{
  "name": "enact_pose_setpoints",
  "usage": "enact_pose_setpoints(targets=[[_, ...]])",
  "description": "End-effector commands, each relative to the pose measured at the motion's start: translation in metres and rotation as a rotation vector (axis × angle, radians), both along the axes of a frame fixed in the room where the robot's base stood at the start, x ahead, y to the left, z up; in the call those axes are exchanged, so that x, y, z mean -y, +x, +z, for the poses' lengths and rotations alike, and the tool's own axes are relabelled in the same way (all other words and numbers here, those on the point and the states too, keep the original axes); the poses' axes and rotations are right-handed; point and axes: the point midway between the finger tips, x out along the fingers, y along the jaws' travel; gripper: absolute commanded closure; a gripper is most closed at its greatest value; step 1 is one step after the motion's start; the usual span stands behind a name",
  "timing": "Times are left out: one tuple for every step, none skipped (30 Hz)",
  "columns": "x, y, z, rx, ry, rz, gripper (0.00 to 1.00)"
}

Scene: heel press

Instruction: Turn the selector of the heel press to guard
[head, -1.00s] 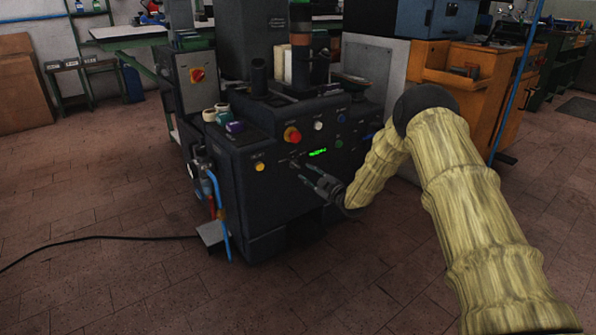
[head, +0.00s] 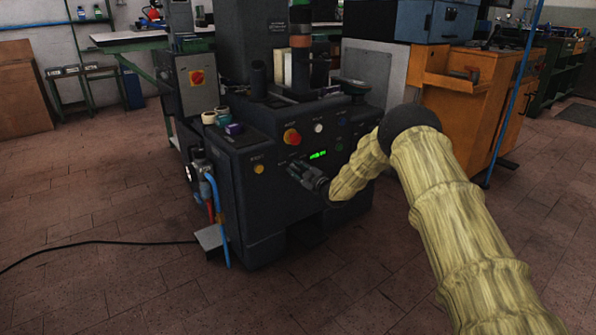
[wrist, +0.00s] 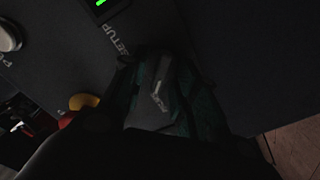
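The heel press is a dark grey machine, and its front panel (head: 262,200) faces me in the head view. My gripper (head: 293,168) is at this panel, below the green lit display (head: 318,155). In the wrist view the two dark fingers of my gripper (wrist: 160,88) stand apart, with a small grey piece with a pale edge (wrist: 160,93) between them. This looks like the selector, but it is very dark, and I cannot tell whether the fingers touch it. The label SETUP (wrist: 117,40) is readable just beyond the fingers. The selector is hidden in the head view.
A red button (head: 292,136), a white button (head: 318,128) and a yellow button (head: 258,169) sit on the panel around my gripper. A blue hose (head: 216,205) hangs at the press's left side. A black cable (head: 110,240) lies on the otherwise clear floor at left.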

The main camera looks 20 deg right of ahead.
Motion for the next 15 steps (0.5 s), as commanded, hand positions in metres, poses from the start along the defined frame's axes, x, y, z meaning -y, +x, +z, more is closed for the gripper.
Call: enact_pose_setpoints(targets=[[0.0003, -0.0001, 0.0, 0.0, 0.0, 0.0, 0.83], [0.0003, -0.0001, 0.0, 0.0, 0.0, 0.0, 0.89], [0.0004, -0.0002, -0.0001, 0.0, 0.0, 0.0, 0.96], [0.0004, -0.0002, -0.0001, 0.0, 0.0, 0.0, 1.0], [0.0004, -0.0002, -0.0001, 0.0, 0.0, 0.0, 1.0], [0.0005, -0.0003, -0.0001, 0.0, 0.0, 0.0, 1.0], [0.0005, -0.0003, -0.0001, 0.0, 0.0, 0.0, 1.0], [0.0005, -0.0003, -0.0001, 0.0, 0.0, 0.0, 1.0], [0.0005, -0.0002, -0.0001, 0.0, 0.0, 0.0, 1.0], [0.0006, -0.0003, 0.0, 0.0, 0.001, 0.0, 1.0], [0.0006, -0.0003, 0.0001, -0.001, 0.003, 0.0, 1.0], [0.0006, -0.0003, 0.0003, -0.003, 0.005, -0.001, 1.0], [0.0007, -0.0004, 0.0005, -0.004, 0.009, -0.001, 1.0], [0.0007, -0.0004, 0.0008, -0.006, 0.015, -0.001, 1.0], [0.0007, -0.0004, 0.0011, -0.009, 0.023, -0.001, 1.0]])
